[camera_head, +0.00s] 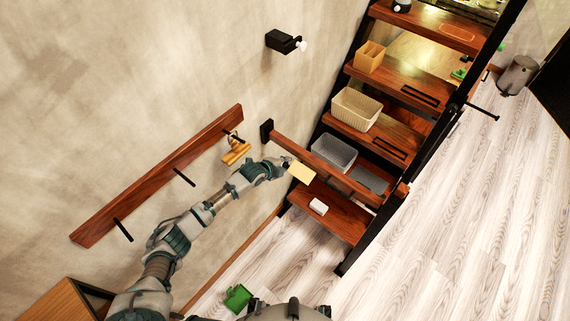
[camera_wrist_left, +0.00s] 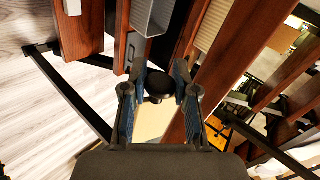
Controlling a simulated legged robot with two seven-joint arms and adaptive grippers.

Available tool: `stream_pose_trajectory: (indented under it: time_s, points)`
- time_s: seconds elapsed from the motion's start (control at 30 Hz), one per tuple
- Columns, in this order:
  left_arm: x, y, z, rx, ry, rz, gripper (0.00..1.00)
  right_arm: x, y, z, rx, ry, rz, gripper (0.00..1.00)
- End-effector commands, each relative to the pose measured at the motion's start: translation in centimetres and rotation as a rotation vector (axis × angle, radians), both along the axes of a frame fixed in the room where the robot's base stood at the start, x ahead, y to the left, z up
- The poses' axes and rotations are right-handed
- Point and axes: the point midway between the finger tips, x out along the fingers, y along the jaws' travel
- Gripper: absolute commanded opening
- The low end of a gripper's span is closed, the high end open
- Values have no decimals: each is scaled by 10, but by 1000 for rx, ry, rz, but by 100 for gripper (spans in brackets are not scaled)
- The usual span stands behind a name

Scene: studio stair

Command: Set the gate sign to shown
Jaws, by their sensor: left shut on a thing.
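The gate is a wooden bar (camera_head: 330,160) that runs from a black wall bracket (camera_head: 267,131) across the front of the stair. The gate sign (camera_head: 301,171) is a small cream plate at this bar, beside my left gripper (camera_head: 286,163). In the left wrist view, the two fingers of my left gripper (camera_wrist_left: 159,80) are on either side of a round black knob (camera_wrist_left: 158,86), and they are shut on it. The cream plate (camera_wrist_left: 153,121) shows behind the knob, partly hidden by the fingers. I cannot read any marking on it. My right gripper is not in view.
Stair treads hold a grey bin (camera_head: 334,152), a cream basket (camera_head: 356,108) and a white block (camera_head: 318,206). A wall rail (camera_head: 160,175) with pegs is left of my arm. A green object (camera_head: 238,298) lies on the floor.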

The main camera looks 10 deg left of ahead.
Motion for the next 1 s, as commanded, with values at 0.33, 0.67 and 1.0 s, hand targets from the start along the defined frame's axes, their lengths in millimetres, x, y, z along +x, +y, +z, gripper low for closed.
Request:
stream_pose_trajectory:
  time_s: [0.33, 0.67, 1.0]
  points:
    - [-2, 0, -3, 3, 5, -1, 40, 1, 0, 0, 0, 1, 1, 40]
    - [-6, 3, 3, 0, 1, -2, 40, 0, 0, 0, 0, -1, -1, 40]
    - [-61, 42, 25, 6, 8, -2, 40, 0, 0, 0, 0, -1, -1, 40]
